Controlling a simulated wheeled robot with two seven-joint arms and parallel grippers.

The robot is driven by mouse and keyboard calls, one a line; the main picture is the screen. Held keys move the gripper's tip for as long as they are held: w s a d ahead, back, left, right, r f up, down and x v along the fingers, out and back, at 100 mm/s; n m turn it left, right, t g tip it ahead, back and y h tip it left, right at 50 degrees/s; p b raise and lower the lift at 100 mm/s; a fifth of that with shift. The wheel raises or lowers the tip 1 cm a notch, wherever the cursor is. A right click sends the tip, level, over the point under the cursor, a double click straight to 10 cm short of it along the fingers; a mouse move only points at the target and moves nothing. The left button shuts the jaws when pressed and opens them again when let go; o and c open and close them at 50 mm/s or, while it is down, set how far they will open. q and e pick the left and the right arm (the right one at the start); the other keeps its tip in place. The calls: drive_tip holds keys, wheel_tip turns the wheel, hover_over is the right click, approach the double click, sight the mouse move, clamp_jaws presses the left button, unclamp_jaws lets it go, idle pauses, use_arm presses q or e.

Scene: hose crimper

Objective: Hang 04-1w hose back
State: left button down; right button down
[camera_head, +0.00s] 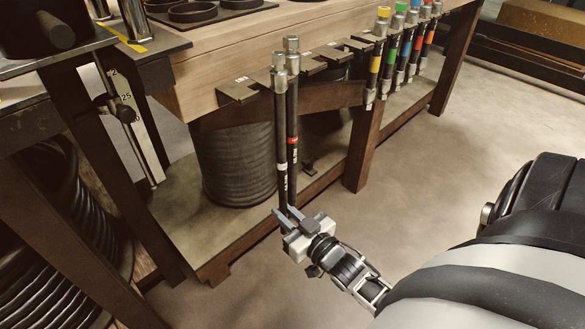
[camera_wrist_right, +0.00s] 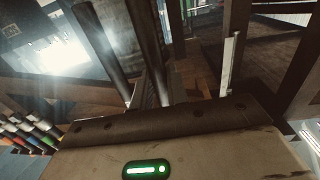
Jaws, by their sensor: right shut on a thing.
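Two black hoses with silver end fittings stand nearly upright, side by side, before the bench edge in the head view. The nearer one (camera_head: 281,130) has a white band low down; the other (camera_head: 292,110) has a red band. Their tops are beside flat bracket hooks (camera_head: 238,91). My right gripper (camera_head: 289,213) is shut at the lower end of this pair; I cannot tell which hose is between its fingers. I cannot read which hose is 04-1w. In the right wrist view two dark hoses (camera_wrist_right: 97,42) run up past the gripper body. My left gripper is not in view.
Several hoses with coloured bands (camera_head: 390,60) hang along the bench edge to the right. A hose coil (camera_head: 235,165) sits on the bench's lower shelf (camera_head: 190,225). A wooden leg (camera_head: 363,145) stands right of the pair. The floor (camera_head: 440,160) at right is clear.

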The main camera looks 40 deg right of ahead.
use_arm(q)
drive_tip(key=b, duration=0.1)
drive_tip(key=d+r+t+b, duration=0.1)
drive_tip(key=b, duration=0.1)
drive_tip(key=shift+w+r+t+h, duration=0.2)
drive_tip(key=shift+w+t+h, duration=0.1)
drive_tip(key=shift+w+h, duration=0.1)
use_arm(e)
drive_tip(key=w+f, duration=0.1)
drive_tip(key=w, duration=0.5)
drive_tip(key=shift+a+f, duration=0.2)
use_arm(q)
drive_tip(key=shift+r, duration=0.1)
use_arm(e)
drive_tip(key=c, duration=1.3)
unclamp_jaws()
drive_tip(key=shift+f, duration=0.1)
use_arm(q)
drive_tip(key=p, duration=0.1)
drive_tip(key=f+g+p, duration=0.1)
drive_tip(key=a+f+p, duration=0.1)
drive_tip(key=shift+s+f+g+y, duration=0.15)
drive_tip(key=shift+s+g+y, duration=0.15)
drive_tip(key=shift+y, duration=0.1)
use_arm(e)
drive_tip(key=s, duration=1.5)
drive_tip(key=shift+s, duration=0.4)
